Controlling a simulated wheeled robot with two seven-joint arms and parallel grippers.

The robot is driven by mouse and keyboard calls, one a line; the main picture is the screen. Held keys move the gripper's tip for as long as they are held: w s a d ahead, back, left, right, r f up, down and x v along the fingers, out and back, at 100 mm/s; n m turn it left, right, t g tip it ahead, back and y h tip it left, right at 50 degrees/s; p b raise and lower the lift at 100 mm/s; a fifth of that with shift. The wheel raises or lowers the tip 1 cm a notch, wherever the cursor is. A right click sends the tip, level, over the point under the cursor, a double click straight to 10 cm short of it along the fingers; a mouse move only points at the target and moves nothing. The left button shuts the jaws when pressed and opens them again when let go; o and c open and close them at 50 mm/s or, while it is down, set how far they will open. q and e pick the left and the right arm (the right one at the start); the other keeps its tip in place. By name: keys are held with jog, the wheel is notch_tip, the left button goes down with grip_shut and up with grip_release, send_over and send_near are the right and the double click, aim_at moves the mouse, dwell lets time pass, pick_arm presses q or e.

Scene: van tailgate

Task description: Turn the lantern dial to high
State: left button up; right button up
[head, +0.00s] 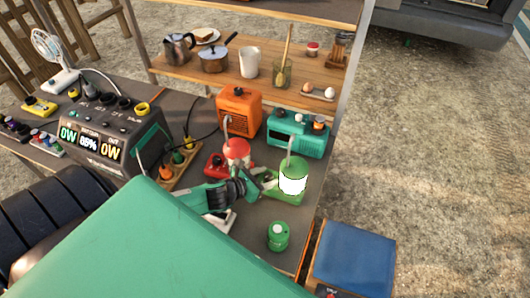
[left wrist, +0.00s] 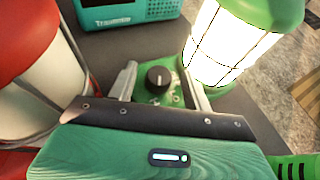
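The green lantern (head: 292,182) stands on the dark table, its globe lit bright white. It also shows at the upper right of the left wrist view (left wrist: 228,45). Its black dial (left wrist: 158,76) sits on the green base, with a pale pointer mark on top. My left gripper (head: 268,180) is at the lantern's base; in the left wrist view its two fingers (left wrist: 158,82) are apart, one on each side of the dial, with gaps between them and the knob. The dial's setting labels cannot be read. My right gripper is not in view.
A red lantern (head: 237,152) stands close on the left of my gripper. A teal radio (head: 297,134) and an orange box (head: 239,110) stand behind. A green canister (head: 278,236) is near the table's front, and a power station (head: 105,135) is at left.

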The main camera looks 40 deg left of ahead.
pick_arm(q)
jog(key=b+v, duration=0.1)
jog(key=v, duration=1.2)
jog(key=shift+s, duration=0.4)
dwell(0.6)
